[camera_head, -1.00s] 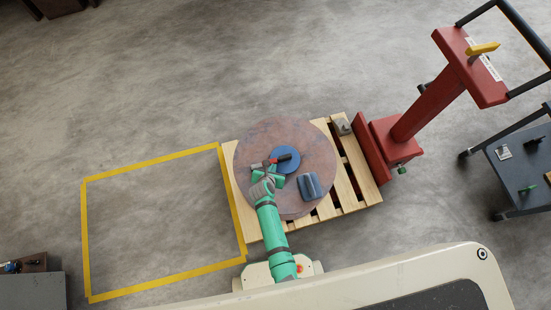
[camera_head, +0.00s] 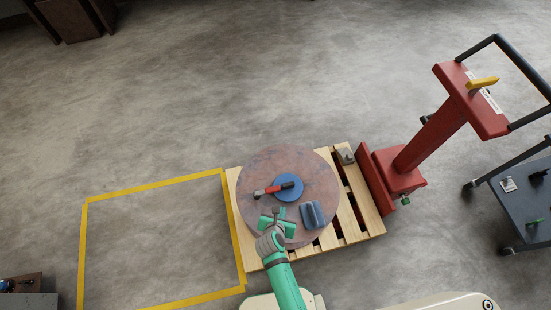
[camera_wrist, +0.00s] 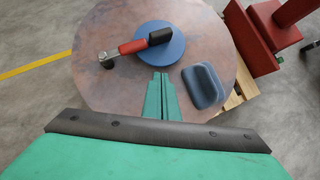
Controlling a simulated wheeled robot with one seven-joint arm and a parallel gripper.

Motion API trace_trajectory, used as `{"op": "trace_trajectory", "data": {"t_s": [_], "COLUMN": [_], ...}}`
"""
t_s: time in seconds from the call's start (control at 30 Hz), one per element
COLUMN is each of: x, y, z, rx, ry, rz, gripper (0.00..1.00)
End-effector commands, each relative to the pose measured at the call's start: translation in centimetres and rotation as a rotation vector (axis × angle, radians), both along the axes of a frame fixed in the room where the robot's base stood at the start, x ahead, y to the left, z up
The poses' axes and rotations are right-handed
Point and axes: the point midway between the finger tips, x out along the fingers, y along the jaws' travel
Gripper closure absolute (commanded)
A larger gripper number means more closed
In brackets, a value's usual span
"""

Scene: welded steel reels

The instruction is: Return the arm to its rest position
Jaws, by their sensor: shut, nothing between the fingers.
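My gripper (camera_head: 276,214) is above the near part of a round rusty steel reel (camera_head: 262,168) in the head view. In the wrist view my gripper (camera_wrist: 161,78) has its green fingers together with nothing between them. The reel (camera_wrist: 100,30) lies on a wooden pallet (camera_head: 361,198). A blue round hub (camera_head: 288,194) sits at the reel's middle. A tool with a red and black handle (camera_head: 275,189) lies across the hub, apart from my gripper. It also shows in the wrist view (camera_wrist: 133,47).
A blue-grey block (camera_head: 312,214) lies on the reel, right of my gripper. A red pallet truck (camera_head: 432,137) stands right of the pallet, and a dark cart (camera_head: 520,200) farther right. A yellow floor outline (camera_head: 155,186) marks bare floor at left.

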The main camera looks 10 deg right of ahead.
Motion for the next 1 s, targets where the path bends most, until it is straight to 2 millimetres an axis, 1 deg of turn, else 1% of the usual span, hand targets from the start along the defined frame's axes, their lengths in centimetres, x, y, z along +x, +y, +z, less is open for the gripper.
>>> {"op": "trace_trajectory", "data": {"t_s": [0.13, 0.23, 0.37, 0.47, 0.67, 0.77, 0.87, 0.9, 0.97, 1.0], "x": [-0.7, -2.1, -4.7, -6.7, -10.5, -12.3, -14.0, -14.6, -15.4, -15.9], "y": [-0.1, 0.1, 0.8, 1.6, 3.4, 4.4, 5.3, 5.7, 6.2, 6.5], "z": [0.2, 0.9, 2.8, 4.7, 9.6, 12.5, 15.7, 17.2, 19.3, 20.8], "rx": [0.039, 0.137, 0.352, 0.545, 0.955, 1.171, 1.393, 1.485, 1.624, 1.719], "ry": [-0.023, -0.081, -0.192, -0.275, -0.409, -0.461, -0.501, -0.515, -0.533, -0.541], "rz": [-0.033, -0.108, -0.267, -0.401, -0.678, -0.821, -0.966, -1.021, -1.105, -1.161], "gripper": [1.0, 1.0, 1.0, 1.0, 1.0, 1.0, 1.0, 1.0, 1.0, 1.0]}}
